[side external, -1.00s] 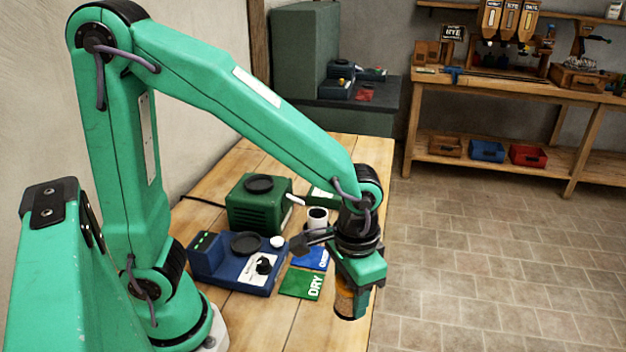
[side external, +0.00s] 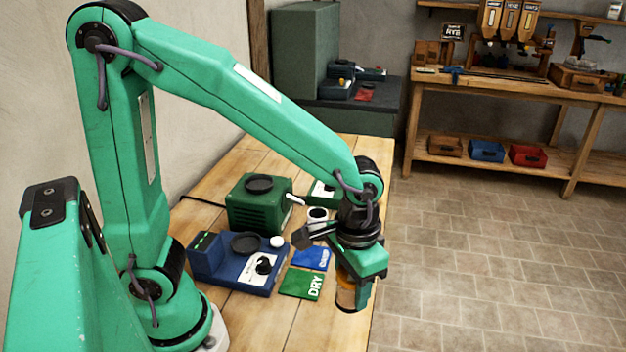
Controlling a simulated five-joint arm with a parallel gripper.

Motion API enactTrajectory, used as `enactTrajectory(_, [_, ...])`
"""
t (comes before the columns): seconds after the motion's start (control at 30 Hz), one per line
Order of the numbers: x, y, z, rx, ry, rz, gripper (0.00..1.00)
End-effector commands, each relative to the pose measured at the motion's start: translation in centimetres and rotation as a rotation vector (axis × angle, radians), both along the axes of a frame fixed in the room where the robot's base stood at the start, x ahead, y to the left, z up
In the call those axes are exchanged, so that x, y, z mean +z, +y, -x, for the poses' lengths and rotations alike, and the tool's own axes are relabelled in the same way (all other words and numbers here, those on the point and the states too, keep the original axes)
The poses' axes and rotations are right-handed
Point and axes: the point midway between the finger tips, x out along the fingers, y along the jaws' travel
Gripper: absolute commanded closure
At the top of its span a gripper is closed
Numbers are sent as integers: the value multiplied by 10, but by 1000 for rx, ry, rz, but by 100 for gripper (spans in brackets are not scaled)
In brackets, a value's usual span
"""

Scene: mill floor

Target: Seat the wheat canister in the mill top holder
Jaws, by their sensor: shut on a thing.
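My gripper (side external: 360,277) is shut on a small canister (side external: 346,294) with an amber, see-through body and a dark lower rim. The canister hangs upright over the near right part of the wooden bench, and the jaws hide part of it. A green box-shaped machine (side external: 258,210) with a round black top stands farther back on the bench. A blue machine (side external: 232,270) with a round black holder, a dial and a white knob stands in front of it. I cannot tell which of the two is the mill. My gripper is right of both.
A green card marked DRY (side external: 301,284) and a blue card (side external: 311,259) lie between the blue machine and my gripper. A white cup (side external: 317,214) with a dark inside stands behind. The front of the wooden bench (side external: 270,318) is clear. A shelved workbench (side external: 520,90) stands far off.

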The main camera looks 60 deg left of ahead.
Motion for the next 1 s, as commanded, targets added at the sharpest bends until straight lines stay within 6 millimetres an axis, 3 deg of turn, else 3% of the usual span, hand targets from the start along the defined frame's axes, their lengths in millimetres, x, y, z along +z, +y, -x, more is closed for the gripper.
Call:
enactTrajectory(0.37, [14, 60, -40, 223, 0, 0, 81])
enactTrajectory(0.7, [29, 134, -67, 457, -1, 0, 81])
enactTrajectory(1.0, [42, 206, -75, 663, -2, 0, 81])
